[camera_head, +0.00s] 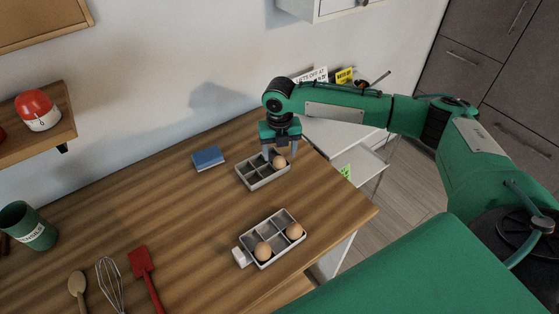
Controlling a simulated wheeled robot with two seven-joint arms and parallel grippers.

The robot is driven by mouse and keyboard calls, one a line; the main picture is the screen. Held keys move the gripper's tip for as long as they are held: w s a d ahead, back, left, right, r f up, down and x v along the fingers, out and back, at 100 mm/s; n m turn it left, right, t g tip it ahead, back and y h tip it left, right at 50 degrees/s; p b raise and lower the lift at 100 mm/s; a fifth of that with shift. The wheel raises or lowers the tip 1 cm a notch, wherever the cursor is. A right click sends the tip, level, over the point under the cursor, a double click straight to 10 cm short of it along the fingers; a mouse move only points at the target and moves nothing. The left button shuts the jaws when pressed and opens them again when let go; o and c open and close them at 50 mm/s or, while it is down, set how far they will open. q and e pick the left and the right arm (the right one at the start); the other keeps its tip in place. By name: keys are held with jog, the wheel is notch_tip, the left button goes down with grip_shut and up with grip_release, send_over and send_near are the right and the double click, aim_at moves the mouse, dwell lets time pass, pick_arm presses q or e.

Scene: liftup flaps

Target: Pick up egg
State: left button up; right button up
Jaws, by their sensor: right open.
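My right gripper (280,151) is at the far egg tray (250,182), pointing down over its right end. Its fingers are apart, one on each side of a brown egg (280,161) in that tray. I cannot tell whether the fingers touch the egg. The near egg tray (284,256) holds two brown eggs, one at its lower left (263,251) and one at its right (294,231). The other compartments that show in both trays look empty. My left gripper is not in view.
A blue sponge-like block (208,158) lies left of the far tray. A green cup (27,226), wooden spoon (77,287), whisk (109,279) and red spatula (143,268) are on the left of the wooden counter (180,205). A shelf holds a red-topped timer (38,109).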

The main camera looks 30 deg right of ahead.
jog(key=shift+f, duration=1.25)
jog(key=c, duration=0.8)
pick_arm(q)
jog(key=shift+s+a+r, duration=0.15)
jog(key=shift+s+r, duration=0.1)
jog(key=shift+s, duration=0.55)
pick_arm(e)
jog(key=shift+r, duration=0.1)
